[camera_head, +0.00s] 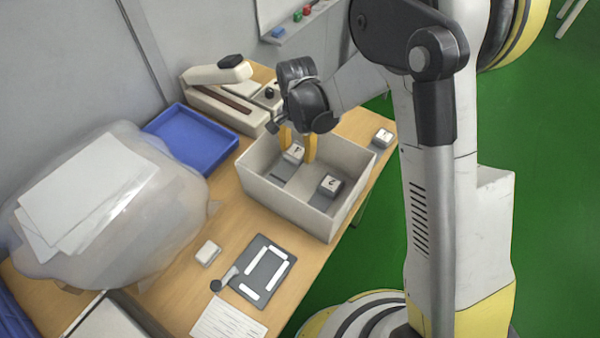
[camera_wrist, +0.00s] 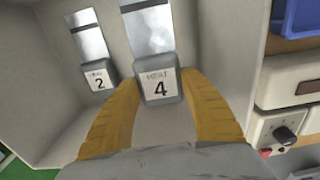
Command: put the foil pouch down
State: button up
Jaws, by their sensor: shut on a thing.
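My gripper (camera_head: 298,148) reaches down into the pale open box (camera_head: 286,202) on the table. Its yellow fingers, also in the wrist view (camera_wrist: 158,88), are closed on both sides of a small grey block with a white label reading HEAT 4 (camera_wrist: 159,86). That block also shows in the head view (camera_head: 293,154). I cannot tell whether it touches the box floor. A similar block labelled 2 (camera_head: 330,185) sits in the same box, apart from the fingers. Shiny silver rectangles (camera_wrist: 148,30) show behind both blocks. I cannot make out a separate foil pouch.
A blue tray (camera_head: 190,137) and a white machine with a lever arm (camera_head: 219,72) stand behind the box. A clear bag with papers (camera_head: 100,200) fills the left. A dark plate (camera_head: 263,270) and a small white block (camera_head: 208,253) lie in front. Another block (camera_head: 382,138) is right of the box.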

notch_tip(320, 180, down, 6)
jog(key=shift+f+b, duration=0.2)
jog(key=shift+b, duration=0.75)
jog(key=shift+f, duration=0.1)
jog(key=o, duration=1.2)
